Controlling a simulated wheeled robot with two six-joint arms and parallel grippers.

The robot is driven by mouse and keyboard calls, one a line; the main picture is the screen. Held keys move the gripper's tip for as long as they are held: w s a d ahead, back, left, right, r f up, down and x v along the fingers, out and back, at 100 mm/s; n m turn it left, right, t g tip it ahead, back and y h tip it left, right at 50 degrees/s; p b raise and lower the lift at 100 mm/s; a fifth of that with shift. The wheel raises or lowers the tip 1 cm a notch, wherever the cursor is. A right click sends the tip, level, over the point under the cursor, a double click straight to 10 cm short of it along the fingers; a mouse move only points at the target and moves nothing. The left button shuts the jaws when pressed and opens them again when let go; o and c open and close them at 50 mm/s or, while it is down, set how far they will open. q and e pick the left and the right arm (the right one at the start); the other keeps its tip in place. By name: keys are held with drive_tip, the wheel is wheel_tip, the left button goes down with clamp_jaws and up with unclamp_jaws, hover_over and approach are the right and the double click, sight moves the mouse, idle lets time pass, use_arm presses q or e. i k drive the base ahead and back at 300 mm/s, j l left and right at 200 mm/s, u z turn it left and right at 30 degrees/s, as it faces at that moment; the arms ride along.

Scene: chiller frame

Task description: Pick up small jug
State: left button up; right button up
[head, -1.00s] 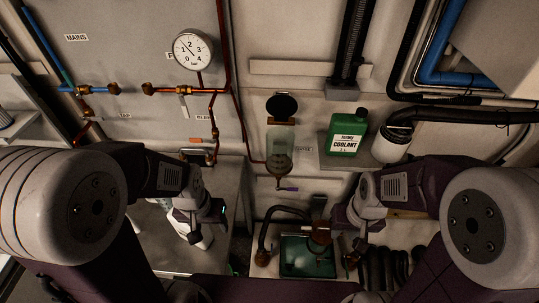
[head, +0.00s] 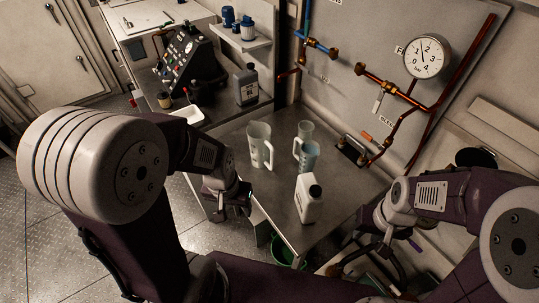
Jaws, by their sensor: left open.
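Several pale containers stand upright on the grey bench (head: 232,135). A larger jug (head: 259,146) with a handle and measuring marks stands at the left. My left gripper (head: 236,207) is open and empty beside the bench's front left edge, apart from the jugs. My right gripper (head: 408,240) is low at the right, dark and partly hidden by its own wrist; its jaws are unclear.
Pipes and a pressure gauge (head: 427,56) are on the back panel. A dark grey bottle (head: 246,84) and a control box (head: 188,57) stand further left.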

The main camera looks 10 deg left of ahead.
sight(309, 150)
drive_tip(key=k+j+z, duration=0.2)
drive_tip(key=j+z, duration=0.25)
drive_tip(key=j, duration=0.15)
drive_tip(key=j+z, duration=0.35)
drive_tip(key=k+j+z, duration=0.1)
drive_tip(key=j+z, duration=0.25)
drive_tip(key=j, duration=0.15)
drive_tip(key=k+j+z, duration=0.15)
drive_tip(key=j+z, duration=0.2)
drive_tip(key=k+j+z, duration=0.15)
drive_tip(key=j+z, duration=0.2)
drive_tip(key=i+j+z, duration=0.15)
drive_tip(key=j+z, duration=0.7)
drive_tip(key=j, duration=0.15)
drive_tip(key=j+z, duration=0.4)
drive_tip(key=j, duration=0.15)
